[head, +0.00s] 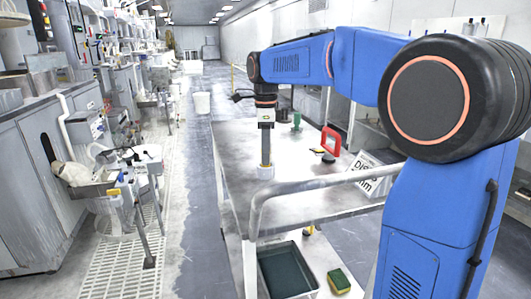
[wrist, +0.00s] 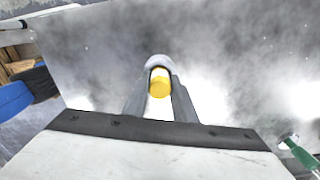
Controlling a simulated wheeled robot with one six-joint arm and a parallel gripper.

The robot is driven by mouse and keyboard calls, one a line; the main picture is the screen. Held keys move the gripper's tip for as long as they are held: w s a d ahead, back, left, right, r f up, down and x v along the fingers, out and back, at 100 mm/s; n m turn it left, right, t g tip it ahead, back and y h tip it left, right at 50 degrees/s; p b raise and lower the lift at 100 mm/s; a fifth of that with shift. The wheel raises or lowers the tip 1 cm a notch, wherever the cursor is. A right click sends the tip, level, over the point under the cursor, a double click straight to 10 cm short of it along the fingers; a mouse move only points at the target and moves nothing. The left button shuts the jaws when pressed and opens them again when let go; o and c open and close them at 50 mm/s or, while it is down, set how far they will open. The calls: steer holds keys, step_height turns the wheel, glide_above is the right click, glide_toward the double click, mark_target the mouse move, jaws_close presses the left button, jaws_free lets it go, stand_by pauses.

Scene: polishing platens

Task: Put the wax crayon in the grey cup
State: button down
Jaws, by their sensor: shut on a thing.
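The yellow wax crayon (wrist: 160,86) is between the fingers of my gripper (wrist: 160,100) in the wrist view, its end towards the camera. My gripper (head: 266,150) is shut on it and points straight down in the head view. The grey cup (head: 265,173) stands upright on the table directly under the fingertips. Its pale rim (wrist: 158,61) shows as an arc just beyond the crayon. The fingers hide most of the cup and crayon, so I cannot tell how far the crayon is inside the cup.
The metal table (head: 225,150) is clear around the cup. Further back are a green object (head: 297,121), a red-framed object (head: 331,141) and a small sponge (head: 318,150). A printed sign (head: 372,176) is at the right. A dark tray (head: 262,270) and another sponge (head: 339,280) are on the lower shelf.

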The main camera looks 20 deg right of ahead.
steer(key=c, duration=1.5)
jaws_free()
steer(key=shift+f, duration=0.1)
steer(key=shift+o, duration=0.2)
step_height(320, 180, up, 12)
